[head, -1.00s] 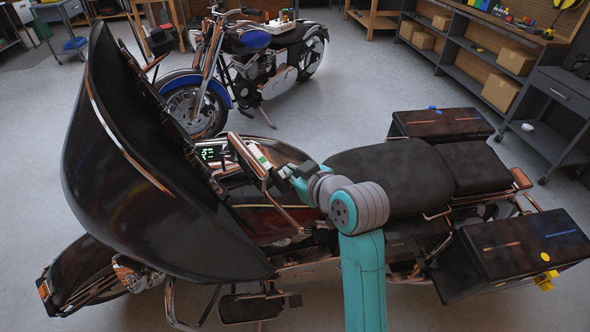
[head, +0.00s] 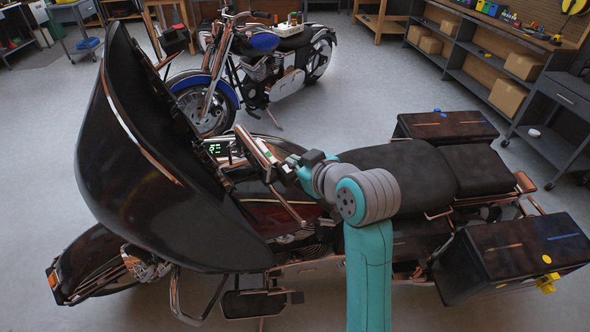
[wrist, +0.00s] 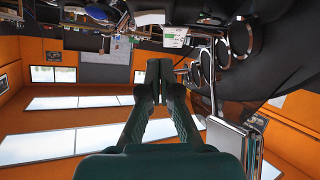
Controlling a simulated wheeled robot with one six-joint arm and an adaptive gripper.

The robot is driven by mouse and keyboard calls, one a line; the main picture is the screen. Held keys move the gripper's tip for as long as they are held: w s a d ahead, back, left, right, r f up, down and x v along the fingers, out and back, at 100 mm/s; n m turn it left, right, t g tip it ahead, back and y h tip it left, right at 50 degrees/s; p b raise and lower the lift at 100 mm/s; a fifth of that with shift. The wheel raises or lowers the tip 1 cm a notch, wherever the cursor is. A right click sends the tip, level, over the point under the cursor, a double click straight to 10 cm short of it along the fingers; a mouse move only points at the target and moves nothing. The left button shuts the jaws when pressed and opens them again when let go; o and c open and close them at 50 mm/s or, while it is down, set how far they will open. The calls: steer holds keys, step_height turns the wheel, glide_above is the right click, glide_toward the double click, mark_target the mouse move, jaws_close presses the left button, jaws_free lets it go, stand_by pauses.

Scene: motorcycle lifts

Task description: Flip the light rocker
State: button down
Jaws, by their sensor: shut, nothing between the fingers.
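The large dark motorcycle fills the middle of the head view, with its black fairing (head: 150,150) on the left and a lit green display (head: 216,149) behind it. The near handlebar (head: 257,150) carries a small green and white patch. I cannot tell which part is the light rocker. My gripper (head: 290,167) is close to the handlebar's right side; its fingertips are too small to make out there. In the wrist view my gripper (wrist: 160,75) is shut with nothing held. Round dark gauges (wrist: 226,52) with bright rims lie to its upper right, and contact cannot be told.
The black seat (head: 395,170) and saddlebags (head: 515,255) are right of and behind my arm. A blue motorcycle (head: 255,60) stands beyond. Shelving (head: 470,65) lines the back right. Open grey floor lies between the two motorcycles.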

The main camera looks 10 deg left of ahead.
steer(key=v, duration=0.8)
steer(key=shift+s, duration=0.3)
steer(key=shift+d, duration=0.1)
